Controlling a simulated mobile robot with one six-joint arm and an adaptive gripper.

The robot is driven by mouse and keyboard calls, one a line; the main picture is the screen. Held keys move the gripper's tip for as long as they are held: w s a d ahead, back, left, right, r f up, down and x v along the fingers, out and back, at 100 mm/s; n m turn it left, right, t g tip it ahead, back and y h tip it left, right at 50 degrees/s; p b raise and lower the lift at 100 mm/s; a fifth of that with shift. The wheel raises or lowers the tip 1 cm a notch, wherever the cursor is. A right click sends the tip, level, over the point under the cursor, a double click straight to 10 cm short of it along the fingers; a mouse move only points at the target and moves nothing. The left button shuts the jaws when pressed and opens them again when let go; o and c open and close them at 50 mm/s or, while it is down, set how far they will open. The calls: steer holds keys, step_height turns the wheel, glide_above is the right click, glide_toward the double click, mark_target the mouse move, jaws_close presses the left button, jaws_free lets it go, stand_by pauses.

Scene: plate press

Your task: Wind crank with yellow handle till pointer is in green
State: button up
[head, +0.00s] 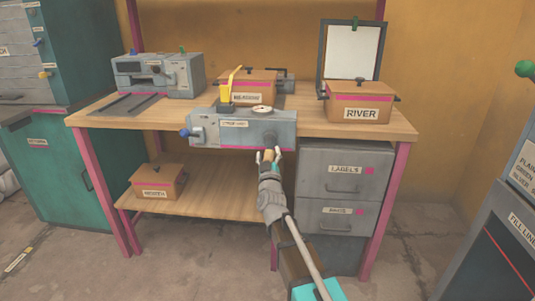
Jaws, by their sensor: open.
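A grey press unit (243,130) stands at the front edge of the bench. A dark round hub (271,137) is on the right of its front face. A small yellowish piece (268,154) shows just below the hub, between my gripper's fingertips; it looks like the crank handle, but it is too small to be sure. My gripper (268,156) is open, with its fingers on either side of this piece; contact cannot be told. A round pale dial (262,110) lies on top of the unit. Its pointer and any green zone are too small to read.
Grey drawers (344,177) stand below right. The bench (312,118) has free room between unit and RIVER box.

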jaws_close()
stand_by(0.3)
steer(key=shift+w+d, duration=0.1)
steer(key=shift+a+m, duration=0.3)
steer(key=shift+m, duration=0.1)
